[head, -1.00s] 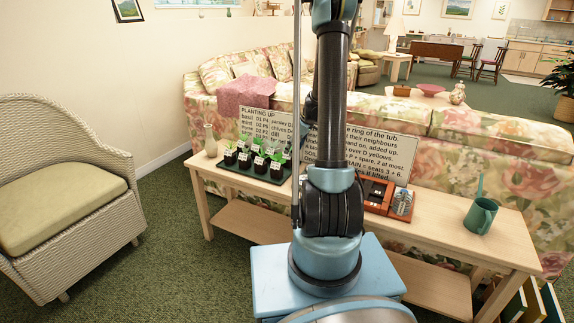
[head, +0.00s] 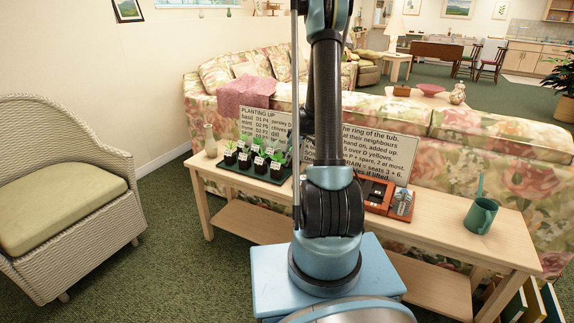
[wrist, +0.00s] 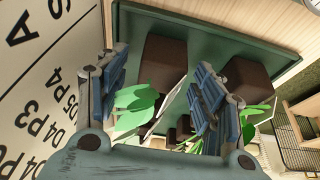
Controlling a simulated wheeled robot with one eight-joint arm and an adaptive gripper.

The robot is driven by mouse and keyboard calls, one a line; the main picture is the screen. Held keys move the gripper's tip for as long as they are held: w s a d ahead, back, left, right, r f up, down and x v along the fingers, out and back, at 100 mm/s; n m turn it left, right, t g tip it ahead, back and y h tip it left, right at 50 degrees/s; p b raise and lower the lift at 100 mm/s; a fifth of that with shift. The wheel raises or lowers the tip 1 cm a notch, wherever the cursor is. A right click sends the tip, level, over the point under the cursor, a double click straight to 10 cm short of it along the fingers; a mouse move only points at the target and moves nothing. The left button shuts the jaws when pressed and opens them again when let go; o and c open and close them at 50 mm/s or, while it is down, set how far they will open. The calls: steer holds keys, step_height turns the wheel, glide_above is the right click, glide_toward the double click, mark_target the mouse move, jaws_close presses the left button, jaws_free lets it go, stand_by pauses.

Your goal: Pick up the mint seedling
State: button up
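Several small green seedlings in dark pots with white labels stand on a dark green tray (head: 229,168) at the left end of the table in the head view. The labels are too small to read, so I cannot tell which seedling is the mint. In the wrist view my gripper (wrist: 161,80) is open, its blue-padded fingers apart. Bright green leaves (wrist: 135,98) and a pale label (wrist: 168,108) show between the fingers. A brown pot (wrist: 163,62) lies beyond the gap, and another pot (wrist: 248,82) beside the right finger. The head view hides my gripper behind my arm.
A planting sign (head: 262,117) stands behind the tray, and its lettering is close beside my gripper in the wrist view. A second sign (head: 385,150), an orange-brown box (head: 378,196) and a green watering can (head: 481,215) are further right. A vase (head: 210,142) stands left of the tray.

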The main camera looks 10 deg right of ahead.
steer(key=c, duration=1.1)
steer(key=shift+r, duration=0.1)
